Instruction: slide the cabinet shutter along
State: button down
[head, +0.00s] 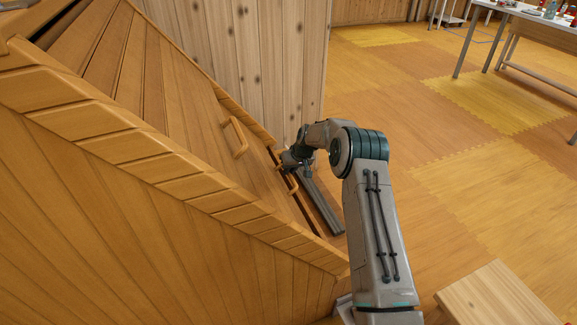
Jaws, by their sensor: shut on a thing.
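The wooden cabinet (130,150) fills the left of the head view, seen at a slant. Its slatted shutter front (165,85) carries a pale wooden bar handle (236,137). A second, smaller-looking handle (292,186) sits lower right, near a narrow dark gap in the front. My gripper (289,167) is at this second handle and is shut on it. The fingertips are small and partly hidden by the wrist, so the exact grip does not show.
A pale plank wall (260,65) stands behind the cabinet. Open tiled floor (450,180) lies to the right. A table with small items (530,14) is at the top right, and a wooden stool or box top (495,295) is at the bottom right.

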jog(key=d+f, duration=0.1)
jog(key=d+f+b, duration=0.1)
jog(key=f, duration=0.1)
jog(key=f+b, duration=0.1)
jog(key=shift+w+d+f, duration=0.25)
jog(key=shift+w+d, duration=0.1)
jog(key=shift+d, duration=0.05)
jog(key=shift+w+d+f, duration=0.15)
jog(key=shift+d+f, duration=0.2)
jog(key=c, duration=1.4)
grip_release()
jog(key=shift+w+d+f, duration=0.1)
jog(key=shift+d, duration=0.1)
jog(key=shift+a, duration=0.1)
jog(key=shift+a, duration=0.1)
jog(key=p+v, duration=0.2)
jog(key=v, duration=1.2)
